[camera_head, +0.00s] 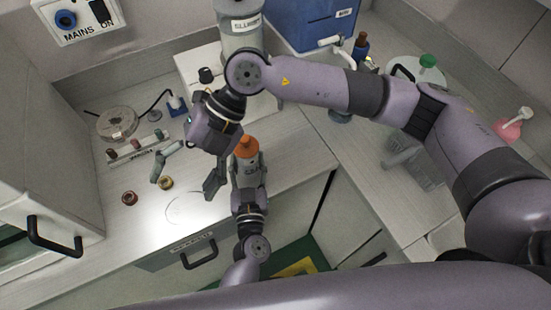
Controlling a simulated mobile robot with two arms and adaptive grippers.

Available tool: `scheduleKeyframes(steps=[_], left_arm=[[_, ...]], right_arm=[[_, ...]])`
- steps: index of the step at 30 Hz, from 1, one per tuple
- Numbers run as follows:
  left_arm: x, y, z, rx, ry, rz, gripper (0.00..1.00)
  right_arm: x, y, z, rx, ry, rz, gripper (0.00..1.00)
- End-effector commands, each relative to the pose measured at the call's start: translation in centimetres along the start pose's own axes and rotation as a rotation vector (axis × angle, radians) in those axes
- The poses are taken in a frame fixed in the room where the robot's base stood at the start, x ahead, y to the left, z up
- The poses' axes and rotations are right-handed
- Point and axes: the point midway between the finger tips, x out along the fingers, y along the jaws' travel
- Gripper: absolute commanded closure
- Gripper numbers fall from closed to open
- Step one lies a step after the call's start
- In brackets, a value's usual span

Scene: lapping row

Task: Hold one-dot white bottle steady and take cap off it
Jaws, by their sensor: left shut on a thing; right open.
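An orange cap (246,144) shows at the upper end of my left gripper (247,161), whose arm rises from the bottom of the head view. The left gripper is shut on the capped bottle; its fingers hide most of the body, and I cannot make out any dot. The bottle is near the counter's front edge. My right gripper (183,187), on the arm crossing from the right, is open and empty. Its spread fingers point down over the counter, left of the orange cap and apart from it.
A rack (131,153) with small capped pieces and a round device (117,121) stand at the left. A dark red ring (129,198) and a yellow ring (166,183) lie on the counter. A large labelled container (240,40) and a blue box (305,22) stand at the back.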

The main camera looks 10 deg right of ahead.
Motion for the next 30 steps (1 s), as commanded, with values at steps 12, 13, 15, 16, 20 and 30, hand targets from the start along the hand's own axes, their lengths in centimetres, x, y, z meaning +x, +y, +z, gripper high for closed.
scheduleKeyframes(steps=[12, 13, 15, 16, 20, 30], left_arm=[[0.0, 0.0, 0.1, 0.0, -0.001, 0.0, 1.0], [0.0, 0.0, 0.1, 0.0, -0.001, 0.0, 1.0], [0.0, 0.0, 0.1, 0.0, -0.001, 0.0, 1.0], [0.0, 0.0, 0.1, 0.0, -0.001, 0.0, 1.0], [0.0, 0.0, 0.1, 0.0, -0.001, 0.0, 1.0], [0.0, 0.0, 0.1, 0.0, -0.001, 0.0, 1.0]], right_arm=[[-9.1, 9.9, -4.9, 0.356, 0.157, 1.207, 0.24], [-10.1, 9.6, -4.4, 0.409, 0.139, 1.273, 0.24], [-12.1, 8.1, -2.8, 0.547, 0.085, 1.408, 0.24], [-12.9, 7.2, -2.0, 0.611, 0.058, 1.459, 0.24], [-14.5, 1.7, 1.0, 0.92, -0.088, 1.608, 0.24], [-10.5, -13.0, 1.9, 1.602, -0.422, 1.523, 0.24]])
